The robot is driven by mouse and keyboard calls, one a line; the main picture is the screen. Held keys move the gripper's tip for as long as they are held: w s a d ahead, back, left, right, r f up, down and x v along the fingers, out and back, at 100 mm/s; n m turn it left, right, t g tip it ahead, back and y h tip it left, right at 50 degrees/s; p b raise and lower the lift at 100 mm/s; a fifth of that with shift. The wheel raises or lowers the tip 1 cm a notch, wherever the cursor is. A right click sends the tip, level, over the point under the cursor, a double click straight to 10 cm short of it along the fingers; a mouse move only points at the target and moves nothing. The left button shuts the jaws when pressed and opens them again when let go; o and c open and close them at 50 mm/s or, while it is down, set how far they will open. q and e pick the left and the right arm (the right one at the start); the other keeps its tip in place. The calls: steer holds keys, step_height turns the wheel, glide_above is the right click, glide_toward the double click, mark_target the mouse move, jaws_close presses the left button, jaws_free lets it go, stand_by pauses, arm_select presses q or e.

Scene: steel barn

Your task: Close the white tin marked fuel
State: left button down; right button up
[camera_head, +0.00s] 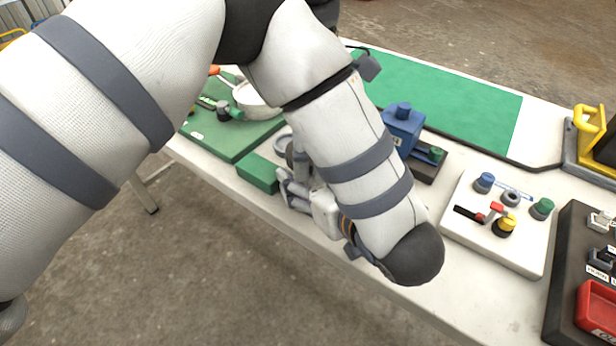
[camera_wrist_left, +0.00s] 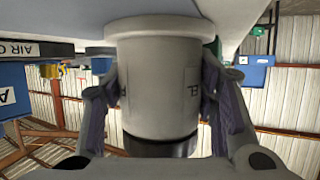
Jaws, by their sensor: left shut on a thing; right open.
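In the left wrist view the white tin (camera_wrist_left: 160,85) stands between the two fingers of my left gripper (camera_wrist_left: 165,110), which is shut on its sides. Part of a dark-lettered label shows at its right edge, and a dark band (camera_wrist_left: 160,147) rings the end nearest the camera. The view looks inverted, with the tabletop along the top. In the head view my left gripper (camera_head: 298,190) is at the table's front edge, partly behind my forearm, which mostly hides the tin. A pale grey round piece (camera_head: 282,139) lies just behind; I cannot tell whether it is a lid. My right gripper is not in view.
A green block (camera_head: 258,173) is left of the gripper, beside a green board (camera_head: 225,143) with a pan (camera_head: 255,98). A blue box (camera_head: 403,128) stands behind my forearm. A white panel with knobs (camera_head: 505,245) is to the right.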

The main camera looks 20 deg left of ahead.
steer(key=shift+r, duration=2.25)
steer(key=shift+c, duration=0.4)
step_height(320, 180, up, 3)
steer(key=n, duration=0.5)
steer(key=shift+r+n, duration=0.2)
steer(key=shift+n, duration=0.1)
step_height(320, 180, down, 8)
steer(key=shift+c, duration=0.2)
